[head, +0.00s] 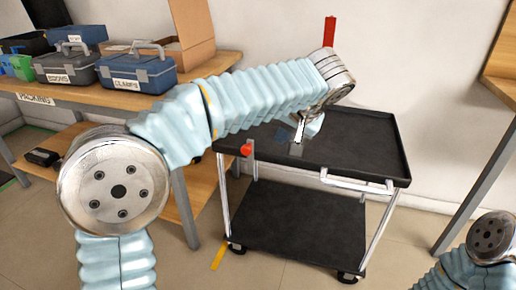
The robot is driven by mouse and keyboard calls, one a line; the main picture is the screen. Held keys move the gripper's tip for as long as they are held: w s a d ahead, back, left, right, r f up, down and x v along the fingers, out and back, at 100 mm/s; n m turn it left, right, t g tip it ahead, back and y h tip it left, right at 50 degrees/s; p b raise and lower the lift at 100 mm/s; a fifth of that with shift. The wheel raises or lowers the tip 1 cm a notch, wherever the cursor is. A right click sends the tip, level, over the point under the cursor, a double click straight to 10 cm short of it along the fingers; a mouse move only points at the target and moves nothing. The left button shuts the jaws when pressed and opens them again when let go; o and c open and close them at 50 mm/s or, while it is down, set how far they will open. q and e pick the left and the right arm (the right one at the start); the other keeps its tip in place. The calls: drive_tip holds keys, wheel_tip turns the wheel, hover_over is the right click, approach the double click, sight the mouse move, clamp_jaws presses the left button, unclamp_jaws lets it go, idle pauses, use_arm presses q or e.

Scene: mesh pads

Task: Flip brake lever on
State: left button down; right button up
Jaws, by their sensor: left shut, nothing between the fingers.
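A black cart with a flat top tray (360,150) stands in the middle. A red knob (247,150) sits at the near left corner of the tray. A red upright bar (330,31) rises behind my left wrist, and its lower end is hidden; I cannot tell which red part is the brake lever. My left gripper (298,132) points down over the tray, to the right of the red knob and apart from it. It is shut and empty. My right gripper is out of view; only part of my right arm shows at the lower right.
A wooden packing bench (185,85) at the left holds toolboxes (136,72) and an open cardboard box (192,28). Another wooden table (502,80) is at the right edge. The cart's lower shelf (290,220) looks empty. A yellow floor strip (218,257) lies by its left wheel.

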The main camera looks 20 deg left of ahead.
sight(249, 150)
use_arm(q)
drive_tip(key=w+a+f, duration=0.5)
drive_tip(key=a+f, duration=0.2)
drive_tip(key=f, duration=0.2)
drive_tip(key=shift+a+b, duration=0.3)
drive_tip(key=shift+b, duration=0.15)
drive_tip(key=shift+a, duration=0.1)
drive_tip(key=shift+a+r+h+p, duration=0.3)
drive_tip(key=shift+a+h, duration=0.5)
drive_tip(key=shift+a, duration=0.05)
drive_tip(key=a+f+n+h, duration=0.2)
drive_tip(key=a+f+h, duration=0.1)
drive_tip(key=a+h, duration=0.5)
drive_tip(key=shift+w+a+f+n+h, duration=0.2)
drive_tip(key=shift+a+f+n+h, duration=0.15)
drive_tip(key=shift+a, duration=1.05)
drive_tip(key=shift+a+f, duration=0.1)
drive_tip(key=shift+f, duration=0.05)
